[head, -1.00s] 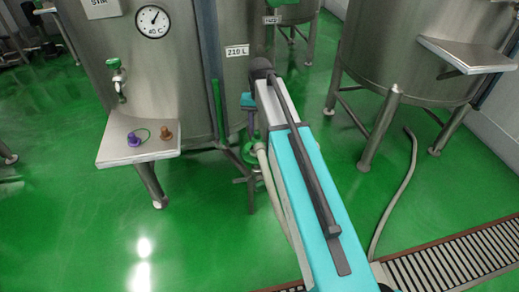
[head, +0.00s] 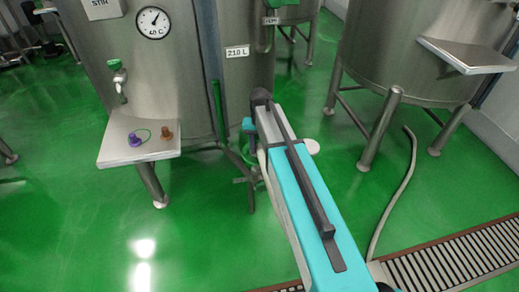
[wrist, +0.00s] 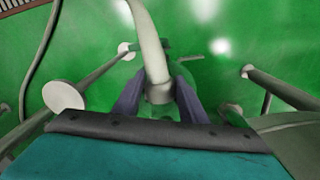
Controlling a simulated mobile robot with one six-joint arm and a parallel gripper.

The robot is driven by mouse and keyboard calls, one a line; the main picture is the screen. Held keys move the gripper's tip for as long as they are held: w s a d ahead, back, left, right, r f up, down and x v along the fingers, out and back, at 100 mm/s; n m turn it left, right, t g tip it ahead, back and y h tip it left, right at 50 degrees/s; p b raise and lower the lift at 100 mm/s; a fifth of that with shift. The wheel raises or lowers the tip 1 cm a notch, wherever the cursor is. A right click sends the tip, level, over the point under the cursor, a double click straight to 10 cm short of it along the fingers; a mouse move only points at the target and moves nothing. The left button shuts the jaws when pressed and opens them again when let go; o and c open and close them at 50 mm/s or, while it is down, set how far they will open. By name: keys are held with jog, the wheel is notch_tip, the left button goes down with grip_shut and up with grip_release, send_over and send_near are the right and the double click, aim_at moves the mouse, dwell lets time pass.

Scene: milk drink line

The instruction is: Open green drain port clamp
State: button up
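In the wrist view, the two purple-grey fingers of my gripper (wrist: 161,82) stand apart, one on each side of a grey collar (wrist: 159,93). A pale hose (wrist: 148,42) runs down into this collar. A green part, likely the drain port clamp (wrist: 187,101), shows partly beside the collar, close to the right finger. The contact between the fingers and these parts is unclear. In the head view, the green drain fitting (head: 247,152) shows low under the 210 L tank (head: 236,88), partly behind my arm. My fingers are hidden there.
A steel shelf (head: 112,157) with a purple cap (head: 134,140) and a brown cap (head: 166,132) juts out at left. Another tank (head: 414,45) stands on legs at right. A hose (head: 396,195) lies on the green floor near the drain grate (head: 455,258).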

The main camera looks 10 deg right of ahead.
jog(key=shift+f, duration=0.2)
grip_shut()
jog(key=shift+d, duration=0.2)
